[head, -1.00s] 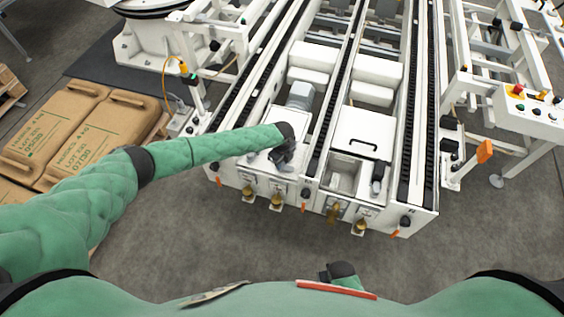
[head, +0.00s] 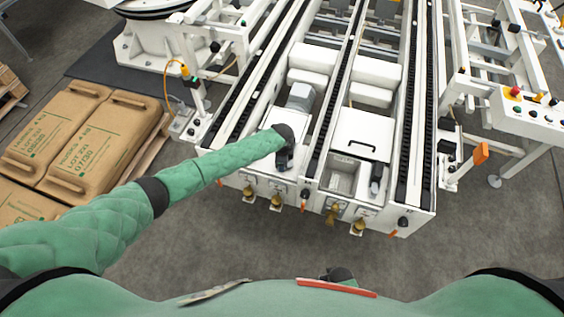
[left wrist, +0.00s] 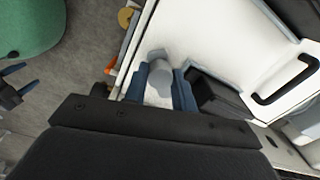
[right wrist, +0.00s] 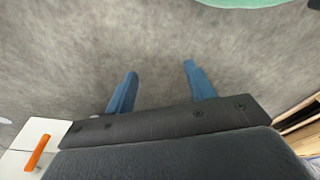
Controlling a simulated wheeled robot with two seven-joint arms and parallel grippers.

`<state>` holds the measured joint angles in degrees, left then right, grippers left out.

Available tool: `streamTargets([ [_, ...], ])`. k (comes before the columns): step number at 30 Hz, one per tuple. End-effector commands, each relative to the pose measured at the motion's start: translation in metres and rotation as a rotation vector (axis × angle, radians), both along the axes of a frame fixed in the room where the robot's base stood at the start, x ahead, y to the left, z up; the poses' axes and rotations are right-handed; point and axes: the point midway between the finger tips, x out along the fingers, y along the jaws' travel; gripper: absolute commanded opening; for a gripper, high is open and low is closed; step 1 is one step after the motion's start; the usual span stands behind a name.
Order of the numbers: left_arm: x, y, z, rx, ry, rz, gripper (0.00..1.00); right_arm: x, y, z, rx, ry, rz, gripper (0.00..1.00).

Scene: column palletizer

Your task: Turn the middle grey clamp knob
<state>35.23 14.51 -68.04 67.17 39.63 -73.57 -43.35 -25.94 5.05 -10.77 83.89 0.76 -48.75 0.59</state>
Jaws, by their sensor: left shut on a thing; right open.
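The grey clamp knob (left wrist: 160,76) is a short round piece on the white machine top in the left wrist view. My left gripper (left wrist: 159,84) has its two blue fingers on either side of it, shut on it. In the head view my left gripper (head: 283,163) points down at the front left part of the white conveyor frame (head: 262,160) and hides the knob. My right gripper (right wrist: 159,72) is open and empty over bare floor.
Brass fittings (head: 276,201) and orange tabs (head: 393,234) stick out along the machine's front. A white lid with a black handle (head: 362,145) lies right of my left gripper. Brown sacks (head: 88,140) are stacked at left. The floor in front (head: 230,250) is clear.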

Motion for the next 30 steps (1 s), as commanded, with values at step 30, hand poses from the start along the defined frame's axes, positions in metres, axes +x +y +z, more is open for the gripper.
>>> streamTargets([
  [30, 0.0, 0.0, 0.001, 0.0, 0.0, 0.812, 0.03, -0.038, -0.033, -0.074, -0.025, -0.053, 0.019, 0.54],
])
